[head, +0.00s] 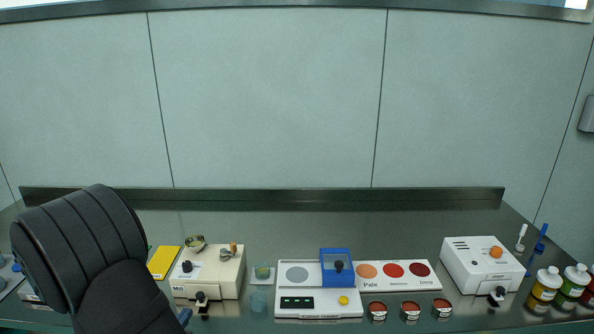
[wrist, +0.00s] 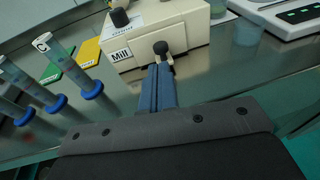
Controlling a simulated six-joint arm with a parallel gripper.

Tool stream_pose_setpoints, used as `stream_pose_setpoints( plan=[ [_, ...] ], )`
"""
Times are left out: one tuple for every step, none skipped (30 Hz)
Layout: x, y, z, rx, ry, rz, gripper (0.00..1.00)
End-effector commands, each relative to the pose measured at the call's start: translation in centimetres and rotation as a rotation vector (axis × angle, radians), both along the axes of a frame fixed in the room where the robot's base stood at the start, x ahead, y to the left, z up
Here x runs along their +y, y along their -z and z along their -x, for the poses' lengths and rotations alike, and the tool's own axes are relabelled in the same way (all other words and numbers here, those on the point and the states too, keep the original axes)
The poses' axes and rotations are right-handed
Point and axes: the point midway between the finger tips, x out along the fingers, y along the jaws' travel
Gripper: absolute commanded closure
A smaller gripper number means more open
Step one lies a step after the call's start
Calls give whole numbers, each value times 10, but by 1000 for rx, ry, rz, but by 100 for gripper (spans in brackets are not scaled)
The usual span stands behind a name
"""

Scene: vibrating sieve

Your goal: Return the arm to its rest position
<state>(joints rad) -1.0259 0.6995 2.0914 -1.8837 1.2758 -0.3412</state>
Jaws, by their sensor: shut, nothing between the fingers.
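My gripper (wrist: 158,72) shows in the wrist view with its two blue fingers together and nothing between them. Its tips point toward the front of the cream Mill box (wrist: 180,28), just below that box's black front knob (wrist: 161,48) in the picture. I cannot tell whether the tips touch it. In the head view my dark arm fills the lower left. Only a small blue part of my gripper (head: 184,316) shows at the arm's right edge, left of and below the Mill box (head: 208,275); the fingertips are not clear there.
Tubes with blue collars (wrist: 92,88) stand left of my gripper in the wrist view. A yellow pad (head: 164,262) lies beside the Mill. A balance (head: 318,302), several small red-topped jars (head: 411,312), a white box (head: 482,268) and bottles (head: 546,284) stand to the right. The bench's back is clear.

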Motion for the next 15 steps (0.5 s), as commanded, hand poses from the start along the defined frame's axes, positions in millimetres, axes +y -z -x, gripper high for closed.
stream_pose_setpoints(
  plan=[
    [-2,1,-9,-1,4,-1,100],
    [-3,2,-13,-1,5,-1,100],
    [-3,3,-18,-1,3,0,100],
    [-4,4,-22,0,4,-1,100],
    [-5,4,-26,0,5,-1,100],
    [-5,5,-30,0,3,-1,100],
    [-5,5,-33,-1,3,-1,100],
    [-6,6,-35,-1,4,-1,100],
    [-6,6,-39,-1,4,-2,100],
    [-6,6,-40,-1,3,-2,100],
    [-6,6,-42,-2,3,-2,100],
    [-6,7,-44,-2,2,-2,100],
    [-6,7,-44,-2,2,-2,100],
    [-6,7,-45,-2,2,-2,100],
    [-6,7,-46,-1,2,-2,100]
  ],
)
